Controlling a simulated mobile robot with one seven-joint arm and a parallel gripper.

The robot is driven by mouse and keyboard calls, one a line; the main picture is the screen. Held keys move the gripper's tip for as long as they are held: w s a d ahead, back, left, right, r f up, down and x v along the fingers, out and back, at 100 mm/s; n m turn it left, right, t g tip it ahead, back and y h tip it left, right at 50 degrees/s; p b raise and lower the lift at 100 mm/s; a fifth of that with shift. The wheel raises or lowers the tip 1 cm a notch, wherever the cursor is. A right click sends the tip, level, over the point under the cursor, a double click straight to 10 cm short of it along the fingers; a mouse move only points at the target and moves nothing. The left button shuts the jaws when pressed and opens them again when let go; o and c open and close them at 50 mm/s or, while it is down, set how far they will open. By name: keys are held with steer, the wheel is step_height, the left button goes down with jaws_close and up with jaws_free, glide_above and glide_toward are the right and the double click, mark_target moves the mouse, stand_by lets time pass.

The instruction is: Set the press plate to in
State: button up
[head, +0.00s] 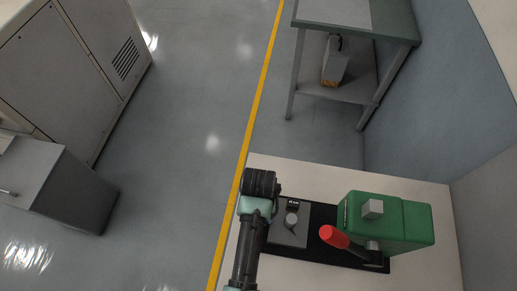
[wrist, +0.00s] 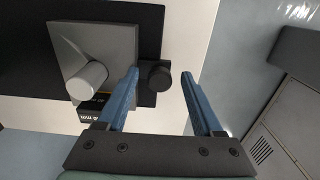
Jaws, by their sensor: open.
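A green press (head: 408,218) with a red-tipped lever (head: 333,236) stands on a black base on the white table. A square grey plate (head: 284,234) with a round light knob (head: 291,219) lies at the left part of this base; I take it as the press plate. In the wrist view the plate (wrist: 122,45) and its knob (wrist: 84,80) are left of my gripper (wrist: 160,73). A small black knob (wrist: 159,79) at the base's edge shows between the open blue fingers, nearer the left one. I cannot tell their distance from it. The head view hides the fingers.
The white table (head: 320,172) has free room behind the base. A green-framed bench (head: 335,42) with a box on its lower shelf stands at the back. Grey cabinets (head: 75,60) are at the left, beyond a yellow floor line (head: 262,85).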

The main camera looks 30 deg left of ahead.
jaws_close()
steer(key=shift+w+d+r, duration=0.1)
stand_by(1.2)
